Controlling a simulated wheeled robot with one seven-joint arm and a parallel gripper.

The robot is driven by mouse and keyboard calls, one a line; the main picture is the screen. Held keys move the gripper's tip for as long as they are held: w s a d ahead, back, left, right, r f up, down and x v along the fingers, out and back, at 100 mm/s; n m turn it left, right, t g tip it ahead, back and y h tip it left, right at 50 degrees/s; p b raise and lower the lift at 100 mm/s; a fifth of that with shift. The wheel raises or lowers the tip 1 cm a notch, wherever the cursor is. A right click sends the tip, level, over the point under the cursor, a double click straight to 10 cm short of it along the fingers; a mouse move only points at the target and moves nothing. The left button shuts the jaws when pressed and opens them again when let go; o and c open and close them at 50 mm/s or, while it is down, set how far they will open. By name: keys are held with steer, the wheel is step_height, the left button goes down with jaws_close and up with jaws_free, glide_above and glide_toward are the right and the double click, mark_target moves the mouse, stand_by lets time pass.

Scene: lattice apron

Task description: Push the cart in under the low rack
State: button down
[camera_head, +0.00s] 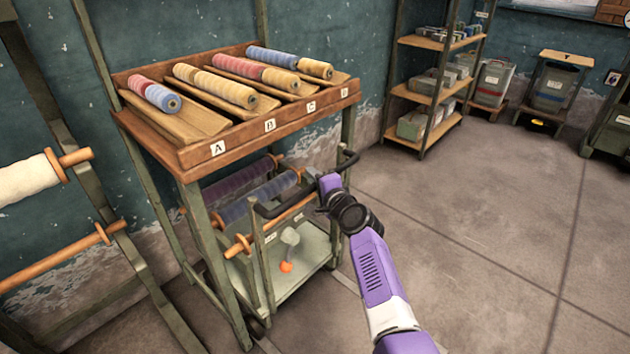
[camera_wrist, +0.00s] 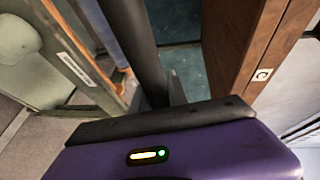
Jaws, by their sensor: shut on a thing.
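The low rack (camera_head: 195,152) has a brown wooden top with slots labelled A to D, on green legs. The cart (camera_head: 305,282) is a pale green frame with a low tray and stands partly in under the rack; its near end sticks out in front. Purple and blue rolls lie across the cart, their far ends in the rack's shadow. My gripper (camera_head: 325,190) is shut on the cart's dark handle (camera_head: 282,207), near its middle. The handle (camera_wrist: 132,40) crosses the wrist view, close to the rack's wooden edge (camera_wrist: 250,45). The fingertips are mostly hidden.
Several coloured thread spools (camera_head: 225,88) lie in the rack's top slots. A stand with a cream roll (camera_head: 28,180) is at the left. A shelf unit (camera_head: 425,95) and bins (camera_head: 492,82) stand at the back. The floor (camera_head: 490,220) on the right is clear.

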steer(key=shift+a+r, duration=0.1)
steer(key=shift+a, duration=0.1)
steer(key=c, duration=1.3)
jaws_free()
steer(key=shift+w, duration=0.1)
steer(key=p+v, duration=0.4)
steer(key=v, duration=0.4)
